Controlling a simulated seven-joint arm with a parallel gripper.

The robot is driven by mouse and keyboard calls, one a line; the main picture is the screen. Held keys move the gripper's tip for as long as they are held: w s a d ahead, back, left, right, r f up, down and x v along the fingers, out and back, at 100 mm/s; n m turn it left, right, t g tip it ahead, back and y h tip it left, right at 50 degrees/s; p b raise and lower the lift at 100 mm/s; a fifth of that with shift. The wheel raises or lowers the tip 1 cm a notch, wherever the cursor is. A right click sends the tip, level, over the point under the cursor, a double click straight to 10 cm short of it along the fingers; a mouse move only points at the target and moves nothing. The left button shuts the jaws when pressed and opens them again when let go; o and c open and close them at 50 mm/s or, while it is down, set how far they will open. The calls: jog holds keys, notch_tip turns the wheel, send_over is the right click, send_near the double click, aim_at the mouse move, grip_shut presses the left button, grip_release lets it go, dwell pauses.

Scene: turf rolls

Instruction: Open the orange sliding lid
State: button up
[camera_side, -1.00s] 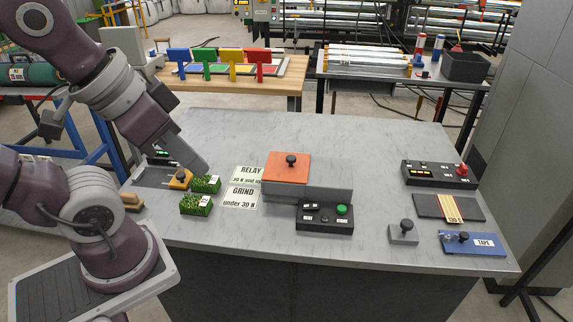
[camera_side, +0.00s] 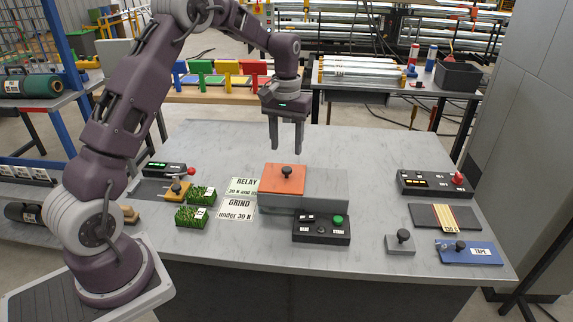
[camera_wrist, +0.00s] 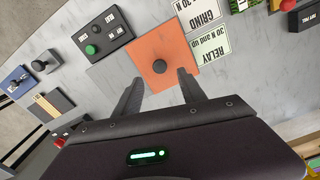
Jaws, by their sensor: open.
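The orange sliding lid (camera_side: 277,182) with a black knob (camera_side: 287,172) covers the left part of a grey box (camera_side: 326,187) on the table. My gripper (camera_side: 286,148) points down above the lid and knob, apart from them, with its fingers spread and nothing between them. In the wrist view the orange lid (camera_wrist: 150,58) and its knob (camera_wrist: 159,67) lie just beyond the open fingertips of my gripper (camera_wrist: 160,77).
A black control box (camera_side: 322,229) with a green button stands in front of the grey box. Left are RELAY and GRIND cards (camera_side: 240,197) and turf pieces (camera_side: 201,195). Right are a knobbed grey block (camera_side: 400,243), a blue TAPE plate (camera_side: 470,252) and a red-button box (camera_side: 435,184).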

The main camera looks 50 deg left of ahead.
aim_at(287, 169)
notch_tip(287, 169, down, 7)
jog(key=shift+f, duration=0.1)
grip_shut()
dwell(1.5)
